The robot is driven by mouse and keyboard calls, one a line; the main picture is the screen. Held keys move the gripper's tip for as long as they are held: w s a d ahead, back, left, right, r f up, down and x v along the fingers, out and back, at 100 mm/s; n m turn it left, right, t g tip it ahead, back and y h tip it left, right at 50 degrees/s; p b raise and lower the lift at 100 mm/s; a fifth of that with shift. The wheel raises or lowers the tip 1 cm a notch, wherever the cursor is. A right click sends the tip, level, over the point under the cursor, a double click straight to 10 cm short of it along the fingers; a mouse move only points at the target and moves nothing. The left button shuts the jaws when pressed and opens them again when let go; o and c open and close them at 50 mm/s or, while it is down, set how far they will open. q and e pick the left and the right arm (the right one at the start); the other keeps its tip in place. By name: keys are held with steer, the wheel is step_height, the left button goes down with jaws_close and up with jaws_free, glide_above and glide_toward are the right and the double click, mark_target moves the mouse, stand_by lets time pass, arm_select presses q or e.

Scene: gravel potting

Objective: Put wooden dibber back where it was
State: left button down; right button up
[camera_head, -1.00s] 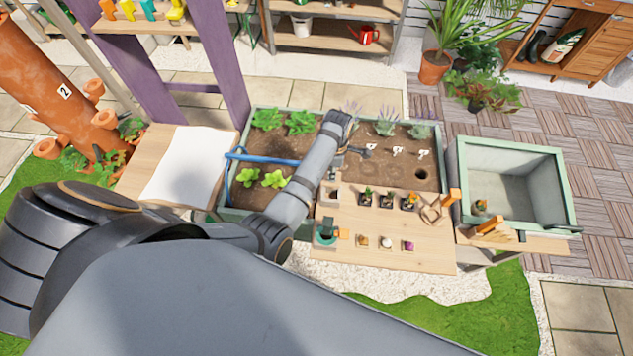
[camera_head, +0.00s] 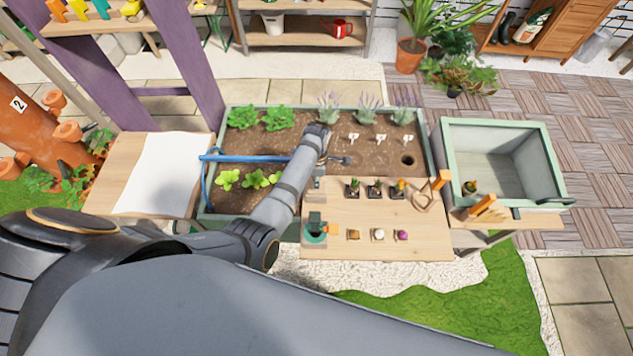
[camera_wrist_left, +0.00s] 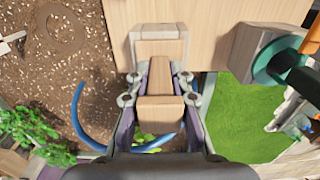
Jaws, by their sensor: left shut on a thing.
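The wooden dibber (camera_wrist_left: 160,108) is between the fingers of my left gripper (camera_wrist_left: 160,98) in the left wrist view, seen nearly end-on, so its lower part is hidden. My left gripper is shut on it. A pale wooden block (camera_wrist_left: 158,46) stands at the table edge just beyond the fingertips; the dibber overlaps it in this view, and I cannot tell whether they touch. In the head view my left arm reaches over the planter to the table's back left corner, largely hiding the gripper and the dibber. My right gripper is not in view.
The wooden table (camera_head: 430,235) holds small potted plants, several small items and a green pot (camera_head: 315,232) at its front left. The planter (camera_head: 212,213) with plants, white tags and a hole (camera_head: 408,160) lies behind. A blue hose (camera_head: 235,158) crosses its left side. A green-rimmed crate (camera_head: 500,122) stands right.

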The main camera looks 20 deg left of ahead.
arm_select(q)
steer(key=shift+f, duration=0.1)
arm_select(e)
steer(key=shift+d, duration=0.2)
arm_select(q)
steer(key=c, duration=1.2)
jaws_free()
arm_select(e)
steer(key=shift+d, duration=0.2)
arm_select(q)
step_height(320, 180, up, 7)
steer(key=p, duration=0.6)
step_height(320, 180, up, 5)
steer(key=shift+f, duration=0.1)
steer(key=shift+r, duration=0.25)
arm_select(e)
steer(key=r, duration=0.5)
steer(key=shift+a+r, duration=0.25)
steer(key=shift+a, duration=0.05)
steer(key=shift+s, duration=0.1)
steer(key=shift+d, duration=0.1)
